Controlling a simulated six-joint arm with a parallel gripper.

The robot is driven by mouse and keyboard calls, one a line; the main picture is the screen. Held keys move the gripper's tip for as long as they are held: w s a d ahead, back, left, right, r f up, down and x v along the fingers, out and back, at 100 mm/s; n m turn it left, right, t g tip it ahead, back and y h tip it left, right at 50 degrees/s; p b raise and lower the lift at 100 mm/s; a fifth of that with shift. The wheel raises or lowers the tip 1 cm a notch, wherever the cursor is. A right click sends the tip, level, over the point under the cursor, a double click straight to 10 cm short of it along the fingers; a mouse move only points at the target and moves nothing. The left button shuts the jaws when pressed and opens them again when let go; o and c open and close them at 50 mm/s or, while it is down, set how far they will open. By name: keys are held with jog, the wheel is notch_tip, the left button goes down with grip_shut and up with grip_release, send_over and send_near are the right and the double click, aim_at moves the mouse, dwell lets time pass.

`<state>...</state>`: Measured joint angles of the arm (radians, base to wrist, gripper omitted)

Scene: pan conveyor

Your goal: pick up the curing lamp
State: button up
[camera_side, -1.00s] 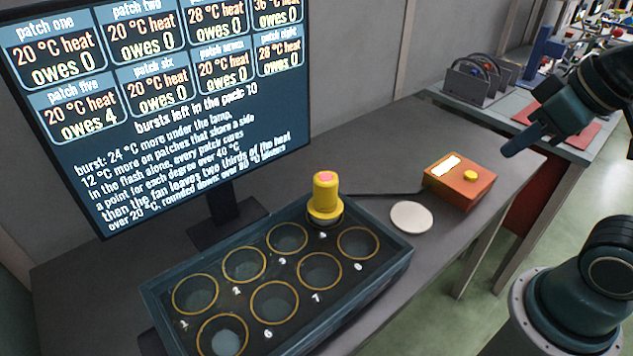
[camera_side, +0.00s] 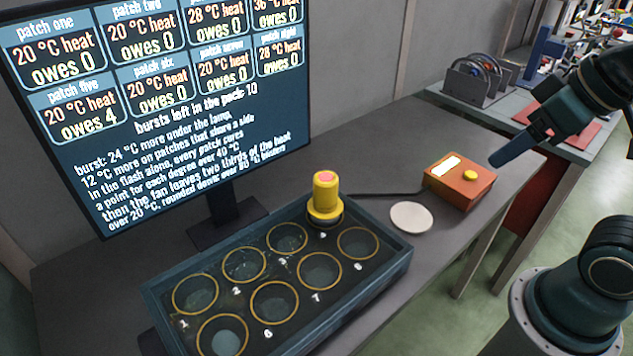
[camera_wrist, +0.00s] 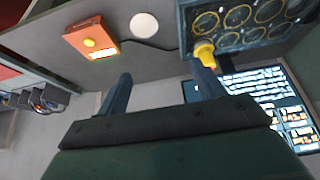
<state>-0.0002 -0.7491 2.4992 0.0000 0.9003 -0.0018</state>
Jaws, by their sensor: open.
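The curing lamp (camera_side: 325,197) is a yellow upright cylinder with a pink top and a wider base. It stands at the patch four place of the dark tray (camera_side: 375,290), at the tray's back right corner. In the wrist view the lamp (camera_wrist: 205,54) shows just beyond the right finger. My gripper (camera_side: 497,160) is at the right in the side view, above and to the right of the orange box, well away from the lamp. In the wrist view my gripper (camera_wrist: 160,84) has its two fingers wide apart with nothing between them.
An orange box (camera_side: 452,187) with a yellow button stands on the table, a dark cable leading toward the lamp. A white disc (camera_side: 411,217) lies between box and tray. A large monitor (camera_side: 160,100) stands behind the tray. The table's back right part is clear.

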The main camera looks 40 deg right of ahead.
jog(key=w+a+r+n+g, duration=0.1)
jog(key=w+a+r+n, duration=0.1)
jog(key=w+n, duration=0.4)
jog(key=n+g, duration=0.5)
jog(key=n, duration=0.9)
send_over(327, 176)
notch_tip(327, 176, down, 6)
jog(key=shift+f, duration=0.15)
jog(key=shift+f, duration=0.1)
jog(key=shift+f, duration=4.15)
jog(key=shift+a+f, duration=0.1)
jog(key=shift+f, duration=2.5)
